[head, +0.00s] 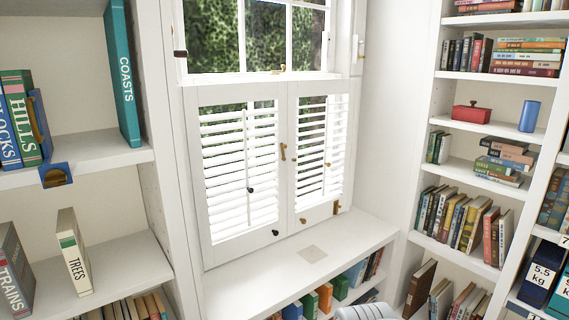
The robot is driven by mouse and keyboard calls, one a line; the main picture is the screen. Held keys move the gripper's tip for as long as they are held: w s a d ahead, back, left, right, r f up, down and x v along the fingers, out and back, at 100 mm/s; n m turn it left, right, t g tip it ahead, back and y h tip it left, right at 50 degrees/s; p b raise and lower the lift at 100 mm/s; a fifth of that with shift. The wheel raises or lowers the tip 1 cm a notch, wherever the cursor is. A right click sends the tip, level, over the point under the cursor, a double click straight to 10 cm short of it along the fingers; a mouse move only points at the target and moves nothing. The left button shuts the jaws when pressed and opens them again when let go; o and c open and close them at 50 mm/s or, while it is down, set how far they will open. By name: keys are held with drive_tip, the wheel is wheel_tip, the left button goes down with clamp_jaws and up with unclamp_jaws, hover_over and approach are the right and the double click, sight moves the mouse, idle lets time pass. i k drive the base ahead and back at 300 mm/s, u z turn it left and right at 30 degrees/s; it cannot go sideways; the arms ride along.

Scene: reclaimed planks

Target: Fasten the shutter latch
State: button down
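Two white louvred shutter panels, the left one (203,220) and the right one (347,150), cover the lower part of the window. They look closed, with their edges meeting in the middle. A small brass latch (283,152) sits upright at that meeting edge, about halfway up. It is too small to tell whether it is engaged with the other panel. Another small brass fitting (336,207) sits low on the right panel. My gripper is not in view; a pale rounded part at the bottom edge looks like my arm.
White bookshelves (100,162) flank the left, with another bookcase (490,78) at right. The space in front of the shutters looks clear.

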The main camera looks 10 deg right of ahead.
sight(283, 147)
drive_tip(key=k, duration=0.85)
drive_tip(key=u, duration=0.55)
drive_tip(key=i, duration=0.45)
drive_tip(key=u, duration=0.55)
drive_tip(key=i, duration=1.1)
drive_tip(key=z, duration=0.75)
